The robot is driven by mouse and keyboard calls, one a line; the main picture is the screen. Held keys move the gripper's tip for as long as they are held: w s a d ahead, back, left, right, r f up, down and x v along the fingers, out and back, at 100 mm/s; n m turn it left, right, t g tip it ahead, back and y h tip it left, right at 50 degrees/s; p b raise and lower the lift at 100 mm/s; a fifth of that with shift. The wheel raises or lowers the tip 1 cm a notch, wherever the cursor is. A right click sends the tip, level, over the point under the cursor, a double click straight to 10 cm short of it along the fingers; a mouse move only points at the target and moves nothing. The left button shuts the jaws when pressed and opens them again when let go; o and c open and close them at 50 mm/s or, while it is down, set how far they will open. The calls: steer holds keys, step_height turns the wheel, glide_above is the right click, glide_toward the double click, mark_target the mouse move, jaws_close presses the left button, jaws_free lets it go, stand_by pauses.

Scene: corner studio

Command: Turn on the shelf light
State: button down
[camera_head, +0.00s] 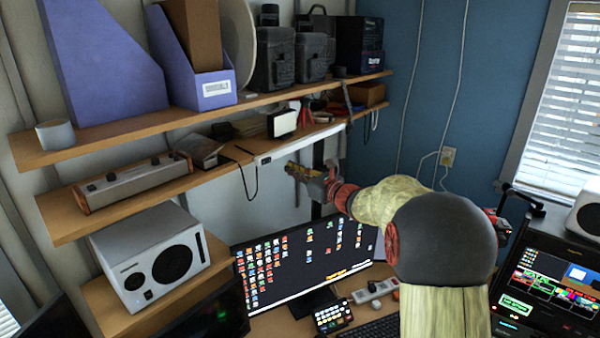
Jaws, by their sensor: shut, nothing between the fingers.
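The shelf light looks to be the thin white bar (310,140) along the front underside of the middle shelf (225,150). A small dark mark shows near its left end. I cannot tell whether it is lit. My gripper (289,169) is shut and empty, pointing left just below the bar. In the picture a small gap separates the fingertips from the bar; the depth between them is unclear. My arm reaches in from the lower right and hides part of the wall and desk.
A thin dark cable (248,182) hangs from the shelf left of my gripper. A monitor (305,262) stands below it. A white speaker (150,257) sits on the lower left shelf. Blue wall (410,80) is open to the right.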

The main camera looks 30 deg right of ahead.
mark_target(271, 159)
steer(key=p+x, duration=0.1)
steer(key=x, duration=0.6)
steer(key=shift+w+a+p, duration=0.1)
steer(key=shift+w+p, duration=0.15)
steer(key=shift+p, duration=0.15)
